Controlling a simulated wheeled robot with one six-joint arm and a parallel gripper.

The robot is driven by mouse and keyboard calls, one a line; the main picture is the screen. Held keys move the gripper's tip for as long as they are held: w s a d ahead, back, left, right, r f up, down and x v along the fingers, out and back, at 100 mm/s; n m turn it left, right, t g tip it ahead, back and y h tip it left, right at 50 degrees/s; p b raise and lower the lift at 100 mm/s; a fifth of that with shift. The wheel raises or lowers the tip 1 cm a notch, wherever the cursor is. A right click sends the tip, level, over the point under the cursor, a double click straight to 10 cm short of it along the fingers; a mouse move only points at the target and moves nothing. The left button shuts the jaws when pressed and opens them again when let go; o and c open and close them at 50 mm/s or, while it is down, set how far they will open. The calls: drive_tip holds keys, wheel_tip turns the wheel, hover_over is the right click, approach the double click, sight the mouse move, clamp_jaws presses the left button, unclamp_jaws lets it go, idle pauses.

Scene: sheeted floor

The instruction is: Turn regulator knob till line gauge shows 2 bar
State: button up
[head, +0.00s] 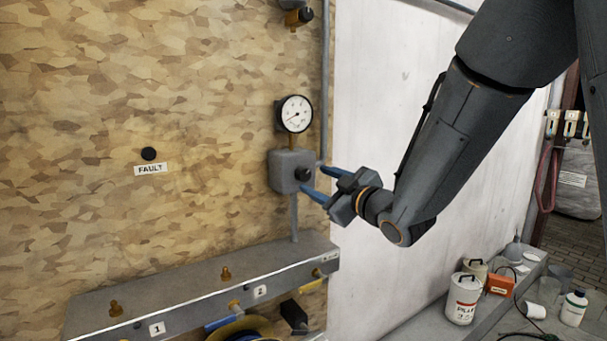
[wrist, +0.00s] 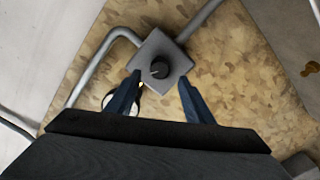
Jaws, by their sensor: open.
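The regulator is a grey block (head: 281,170) on the chipboard wall, with a black round knob (head: 302,174) on its front. The knob (wrist: 159,69) also shows in the wrist view, between and beyond my fingertips. The line gauge (head: 295,114) is a white dial with a black rim above the block; its needle is too small to read surely. My gripper (head: 314,181) is open, its two blue fingers pointing at the knob from the right. In the wrist view my gripper (wrist: 160,78) has a finger on each side of the knob's line, apart from it. The gauge is mostly hidden there behind the left finger.
A grey ledge (head: 190,290) with brass fittings and labels 1 and 2 runs below the regulator. A black button (head: 149,154) sits above a FAULT label at left. Grey pipes (wrist: 106,50) leave the block. Containers (head: 464,299) stand low at right. The space before the regulator is clear.

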sight(305, 175)
drive_tip(key=shift+p+x, duration=0.65)
drive_tip(key=shift+x, duration=1.95)
